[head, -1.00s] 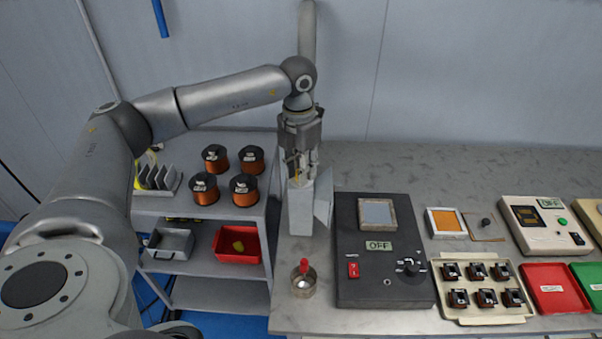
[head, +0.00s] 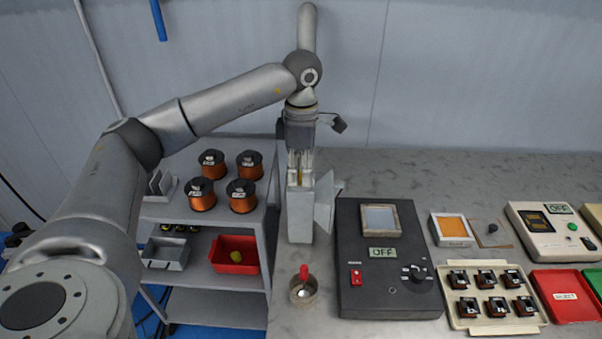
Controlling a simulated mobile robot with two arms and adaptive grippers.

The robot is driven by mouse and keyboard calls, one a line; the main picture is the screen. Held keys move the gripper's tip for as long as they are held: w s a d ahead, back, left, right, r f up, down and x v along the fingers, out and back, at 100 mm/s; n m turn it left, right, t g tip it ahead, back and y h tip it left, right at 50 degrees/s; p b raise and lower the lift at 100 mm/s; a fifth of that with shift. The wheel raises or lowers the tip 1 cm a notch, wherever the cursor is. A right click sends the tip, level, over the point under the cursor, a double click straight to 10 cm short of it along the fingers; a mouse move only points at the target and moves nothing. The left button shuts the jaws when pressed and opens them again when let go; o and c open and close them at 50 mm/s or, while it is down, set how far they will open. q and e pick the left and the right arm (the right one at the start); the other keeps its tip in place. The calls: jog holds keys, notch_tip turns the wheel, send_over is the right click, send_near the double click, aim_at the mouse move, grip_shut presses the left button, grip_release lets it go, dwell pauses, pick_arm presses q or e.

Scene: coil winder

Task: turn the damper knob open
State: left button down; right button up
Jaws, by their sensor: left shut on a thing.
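The grey fume duct stands at the back left of the bench, with its box-shaped lower part (head: 300,222) and a flared hood (head: 326,206) on its right side. Its pipe (head: 307,28) shows above my arm. My left gripper (head: 300,178) points down in front of the duct, just above the box. It is shut on a small yellowish part, which I take to be the damper knob (head: 300,179). The fingers cover most of the knob, so its angle cannot be read. My right gripper is not in view.
Right of the duct are a black control box (head: 357,285) reading OFF, a tray of small coils (head: 462,323) and a white meter (head: 535,241). A metal cup with a red-handled tool (head: 304,291) stands in front. A shelf with copper spools (head: 202,195) is left.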

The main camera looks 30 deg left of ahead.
aim_at(301, 172)
pick_arm(q)
jog(key=shift+m, duration=0.6)
jog(key=shift+r+m, duration=0.1)
jog(key=shift+m, duration=0.2)
jog(key=c, duration=1.2)
grip_release()
jog(key=r, duration=1.2)
jog(key=shift+w+a, duration=0.1)
jog(key=shift+w, duration=0.15)
jog(key=shift+f, duration=0.15)
